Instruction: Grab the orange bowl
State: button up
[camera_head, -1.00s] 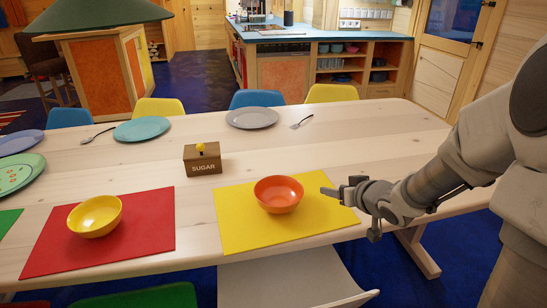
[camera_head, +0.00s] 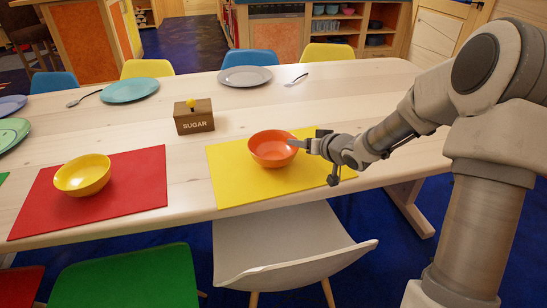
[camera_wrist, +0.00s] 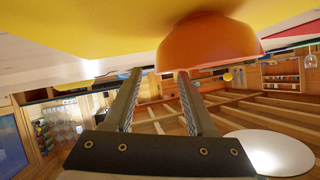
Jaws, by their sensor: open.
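The orange bowl (camera_head: 272,150) sits upright on the yellow placemat (camera_head: 232,187) on the wooden table. My gripper (camera_head: 302,140) is open at the bowl's right rim, and one fingertip overlaps the rim in the head view. In the wrist view, which is upside down, the orange bowl (camera_wrist: 215,42) fills the top centre-right. The right finger's tip of my gripper (camera_wrist: 159,74) meets the bowl's edge in the picture, while the left finger is off to the side of it. Whether either finger touches the bowl cannot be told.
A brown sugar box (camera_head: 194,117) stands behind and left of the bowl. A yellow bowl (camera_head: 83,174) sits on a red placemat (camera_head: 130,190) to the left. A grey plate (camera_head: 245,76) and a fork lie at the back. A white chair (camera_head: 280,240) stands at the near edge.

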aim_at(274, 152)
jog(key=w+a+f+b, duration=0.2)
jog(key=w+f, duration=0.1)
jog(key=shift+b, duration=0.4)
jog(key=shift+w+a+f, duration=0.15)
jog(key=shift+w, duration=0.25)
grip_shut()
dwell(0.9)
